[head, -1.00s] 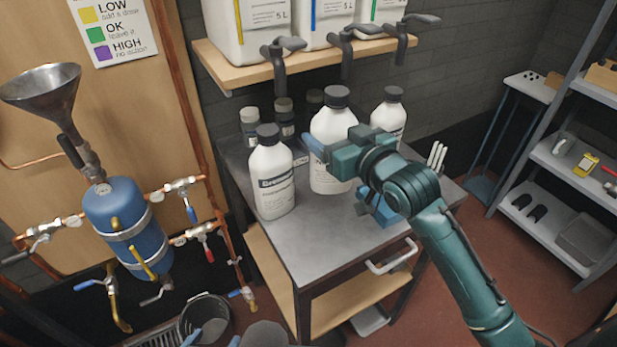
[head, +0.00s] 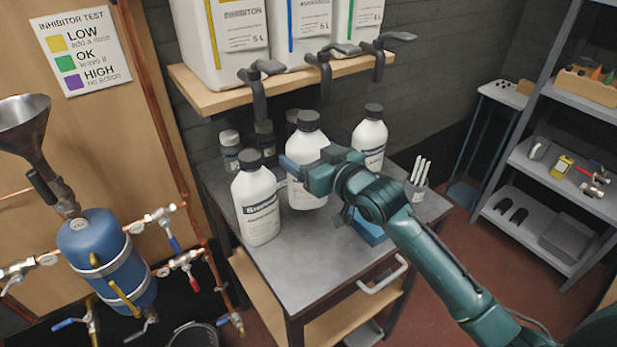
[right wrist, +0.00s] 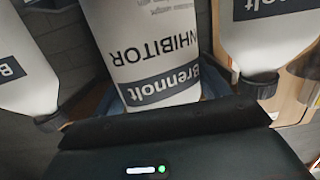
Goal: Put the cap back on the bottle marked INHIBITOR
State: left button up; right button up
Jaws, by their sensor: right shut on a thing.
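The bottle marked INHIBITOR (right wrist: 150,45) fills the middle of the right wrist view, its label upside down there. In the head view it is the middle white bottle (head: 304,192), upright at the bench, with a black cap (head: 308,120) on top. My right gripper (head: 314,168) is shut around this bottle's body, below the shoulder. A blue finger (head: 290,167) shows at the bottle's left side; the arm hides part of the bottle's right side. I cannot tell whether the base touches the bench. My left gripper is not in view.
Another capped white bottle (head: 259,212) stands to the left, and one (head: 370,140) behind to the right. Small dark-capped jars (head: 230,143) stand at the back. The bench's (head: 300,262) front is clear. A shelf (head: 200,92) with large canisters and taps overhangs the back.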

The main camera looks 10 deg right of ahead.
jog(key=shift+f, duration=0.25)
jog(key=shift+f, duration=2)
jog(key=shift+f, duration=0.1)
jog(key=o, duration=2.1)
jog(key=shift+c, duration=0.2)
